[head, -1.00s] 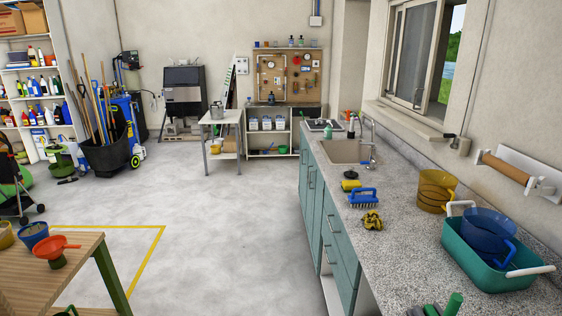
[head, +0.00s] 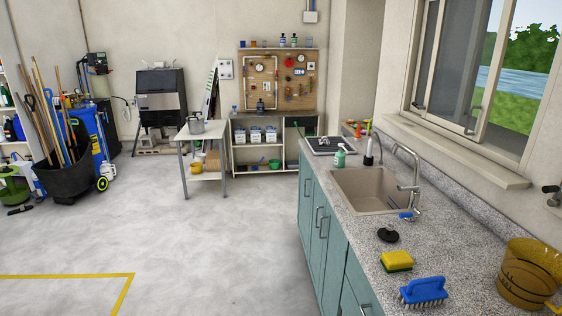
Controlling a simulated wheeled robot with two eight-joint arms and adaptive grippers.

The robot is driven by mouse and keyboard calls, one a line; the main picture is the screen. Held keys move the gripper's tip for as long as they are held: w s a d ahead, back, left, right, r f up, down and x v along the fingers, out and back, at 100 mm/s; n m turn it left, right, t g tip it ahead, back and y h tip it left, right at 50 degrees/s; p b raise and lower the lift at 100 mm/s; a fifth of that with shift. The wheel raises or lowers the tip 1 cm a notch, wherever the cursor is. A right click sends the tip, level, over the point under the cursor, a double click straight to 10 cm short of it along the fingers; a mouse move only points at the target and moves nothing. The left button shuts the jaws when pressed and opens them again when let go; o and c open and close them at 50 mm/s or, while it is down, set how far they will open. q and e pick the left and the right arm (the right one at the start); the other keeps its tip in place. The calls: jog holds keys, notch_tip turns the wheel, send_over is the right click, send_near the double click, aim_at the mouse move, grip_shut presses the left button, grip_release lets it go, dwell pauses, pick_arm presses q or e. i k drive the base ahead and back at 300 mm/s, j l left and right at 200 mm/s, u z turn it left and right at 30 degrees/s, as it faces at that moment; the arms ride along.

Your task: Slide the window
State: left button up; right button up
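The window (head: 455,60) is set in the right wall above the counter. Its sliding sash with a pale frame (head: 484,70) stands over the left part of the opening, with a dark screened pane (head: 433,55) at far left. The right part shows grass, water and trees outside. A small dark handle shows low on the sash frame (head: 475,111). A wide sill (head: 455,150) runs below the window. Neither of my grippers is in the head view.
The speckled counter (head: 360,240) runs along the right wall below the window. On it are a sink (head: 372,190) with a tall faucet (head: 414,185), a yellow sponge (head: 397,261), a blue brush (head: 424,290) and an amber pitcher (head: 528,275). The floor (head: 215,240) left of the counter is clear.

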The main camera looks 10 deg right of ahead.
aim_at(477, 135)
jog(key=i+z, duration=0.3)
jog(key=i, duration=0.15)
jog(key=i+j+z, duration=0.5)
jog(key=i+z, duration=0.25)
jog(key=i+j+z, duration=0.25)
jog(key=z, duration=0.2)
jog(key=i+j+z, duration=0.25)
jog(key=j+z, duration=0.25)
jog(key=i+j+z, duration=0.15)
jog(key=j+z, duration=0.3)
